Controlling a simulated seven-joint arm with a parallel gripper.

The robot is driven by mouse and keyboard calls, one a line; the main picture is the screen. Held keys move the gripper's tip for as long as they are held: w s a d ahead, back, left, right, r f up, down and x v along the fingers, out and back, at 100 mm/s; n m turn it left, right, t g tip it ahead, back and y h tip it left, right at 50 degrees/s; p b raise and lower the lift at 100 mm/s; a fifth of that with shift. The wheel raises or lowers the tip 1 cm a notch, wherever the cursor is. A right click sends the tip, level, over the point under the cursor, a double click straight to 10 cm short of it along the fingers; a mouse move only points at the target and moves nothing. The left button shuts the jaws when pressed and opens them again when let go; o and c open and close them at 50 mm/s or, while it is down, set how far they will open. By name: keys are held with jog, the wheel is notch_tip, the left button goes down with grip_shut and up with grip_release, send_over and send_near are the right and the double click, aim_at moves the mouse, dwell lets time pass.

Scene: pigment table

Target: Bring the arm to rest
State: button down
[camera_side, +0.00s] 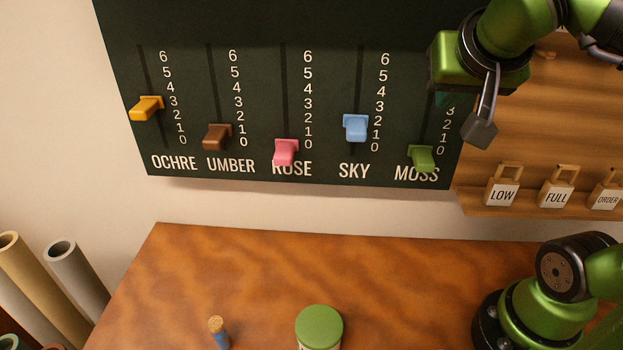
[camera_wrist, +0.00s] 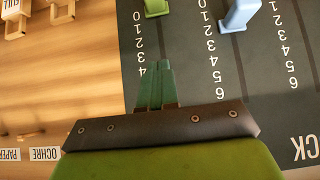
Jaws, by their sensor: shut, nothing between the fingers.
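My gripper (camera_side: 451,100) is at the upper right in the side view, in front of the right part of the dark slider board (camera_side: 260,25). Its green fingers (camera_wrist: 157,85) are together and empty in the wrist view, pointing toward the board. The moss knob (camera_side: 421,158) is at the bottom of its slot, below and left of the gripper. The sky knob (camera_side: 355,127) is near 2, the rose knob (camera_side: 286,151) near 0, the umber knob (camera_side: 217,136) near 1 and the ochre knob (camera_side: 146,108) near 3. My arm hides the upper moss scale.
Wooden tags marked LOW (camera_side: 502,192), FULL (camera_side: 556,196) and ORDER (camera_side: 606,197) hang at the right. A green-lidded jar (camera_side: 319,327) and a corked vial (camera_side: 218,332) stand on the wooden table (camera_side: 240,265). Rolled tubes (camera_side: 72,275) are at the left.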

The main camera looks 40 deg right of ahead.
jog(key=shift+r, duration=1.1)
jog(key=shift+f, duration=0.1)
notch_tip(320, 180, down, 8)
jog(key=v, duration=1)
jog(key=x, duration=1)
notch_tip(320, 180, up, 13)
jog(key=v, duration=1)
jog(key=d+f+n+y, duration=0.2)
jog(key=d+f+y, duration=0.1)
jog(key=f, duration=0.6)
jog(key=shift+w+d+f+y, duration=0.15)
jog(key=shift+w+d+y, duration=0.25)
jog(key=shift+d, duration=0.3)
